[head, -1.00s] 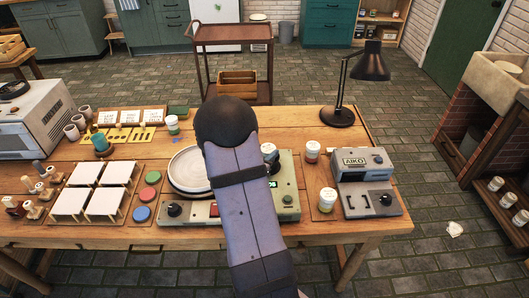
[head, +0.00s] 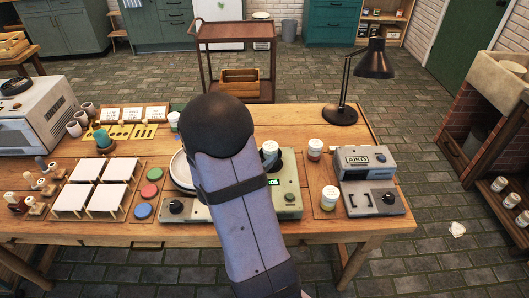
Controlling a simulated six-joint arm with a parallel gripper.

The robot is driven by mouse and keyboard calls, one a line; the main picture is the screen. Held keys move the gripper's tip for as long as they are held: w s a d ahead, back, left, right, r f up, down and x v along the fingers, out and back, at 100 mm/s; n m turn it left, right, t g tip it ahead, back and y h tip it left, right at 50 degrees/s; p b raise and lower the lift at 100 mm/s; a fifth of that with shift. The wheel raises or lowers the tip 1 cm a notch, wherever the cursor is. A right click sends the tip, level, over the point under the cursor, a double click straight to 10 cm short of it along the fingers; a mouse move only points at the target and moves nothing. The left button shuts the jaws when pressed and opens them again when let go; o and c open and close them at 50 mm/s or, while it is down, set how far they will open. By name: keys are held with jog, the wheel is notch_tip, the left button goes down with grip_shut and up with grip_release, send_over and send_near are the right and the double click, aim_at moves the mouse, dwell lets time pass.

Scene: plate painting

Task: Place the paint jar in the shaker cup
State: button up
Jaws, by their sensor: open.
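A small white-lidded jar (head: 269,147) shows just right of my arm, over the back of a grey-green device with a green lit display. A dark rounded part (head: 288,161) shows beside and below it. It may be the shaker cup, but I cannot tell whether the jar is in it or only near it. Two more white-lidded paint jars stand to the right, one at the back (head: 315,149) and one nearer (head: 329,198). Which jar is the task's one is not clear. My gripper is hidden behind my own arm, which covers the middle of the table.
The device with the display (head: 286,203) stands at mid-table, with a pale round plate (head: 181,170) left of it. A grey AIKO machine (head: 368,180) and a black desk lamp (head: 340,114) are on the right. White tiles (head: 103,184) and coloured discs (head: 149,190) lie left.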

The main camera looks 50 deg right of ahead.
jog(key=w+a+f+n+t+y, duration=0.1)
jog(key=w+a+n+y, duration=0.2)
jog(key=a, duration=0.6)
jog(key=a+f+n+t+y, duration=0.15)
jog(key=a+y, duration=0.25)
jog(key=a, duration=0.5)
jog(key=w+a+n+t+y, duration=0.15)
jog(key=a+n+y, duration=0.25)
jog(key=a, duration=0.4)
jog(key=s+a+f+n+g+y, duration=0.1)
jog(key=s+a+n+g+y, duration=0.2)
jog(key=s+a, duration=0.25)
jog(key=s+n+g+h, duration=0.1)
jog(key=s+n+g, duration=0.2)
jog(key=s, duration=0.9)
jog(key=shift+a+g, duration=0.45)
jog(key=shift+g, duration=0.65)
jog(key=shift+f, duration=0.1)
